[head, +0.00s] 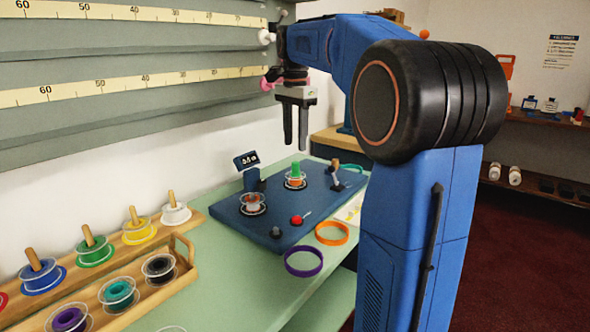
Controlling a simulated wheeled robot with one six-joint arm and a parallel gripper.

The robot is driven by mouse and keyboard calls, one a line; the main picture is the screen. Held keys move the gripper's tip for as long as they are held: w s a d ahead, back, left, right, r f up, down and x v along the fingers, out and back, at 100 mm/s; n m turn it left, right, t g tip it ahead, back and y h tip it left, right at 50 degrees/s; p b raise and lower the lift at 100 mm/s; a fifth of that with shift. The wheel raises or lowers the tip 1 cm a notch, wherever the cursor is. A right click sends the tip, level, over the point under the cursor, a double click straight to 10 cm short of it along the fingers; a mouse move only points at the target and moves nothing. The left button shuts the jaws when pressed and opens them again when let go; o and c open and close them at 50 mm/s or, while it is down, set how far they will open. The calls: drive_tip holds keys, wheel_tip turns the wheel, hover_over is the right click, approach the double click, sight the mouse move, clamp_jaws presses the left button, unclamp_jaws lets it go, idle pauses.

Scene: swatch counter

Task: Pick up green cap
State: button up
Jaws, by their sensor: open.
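A small upright green piece (295,169), which looks like the green cap, stands on a clear-flanged spool (296,182) with an orange-red band. The spool sits on a dark blue board (262,224) on the counter. My gripper (295,146) points straight down with its two dark fingers apart and nothing between them. In the picture its fingertips are just above the green piece, but I cannot tell the exact height or depth between them. The green piece is in full view.
The board also carries a second spool (252,204), a red-knobbed lever (297,219), a small display (246,160) and a black lever post (335,174). Purple (304,263) and orange (332,233) rings lie at the counter's right edge. A wooden spool rack (178,290) stands front left.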

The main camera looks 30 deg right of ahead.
sight(295, 162)
drive_tip(key=shift+w+d+f, duration=0.1)
drive_tip(key=shift+w+f, duration=0.05)
drive_tip(key=shift+f, duration=1.95)
drive_tip(key=shift+w+d+f, duration=0.1)
drive_tip(key=shift+f, duration=2)
drive_tip(key=shift+c, duration=0.4)
drive_tip(key=c, duration=0.9)
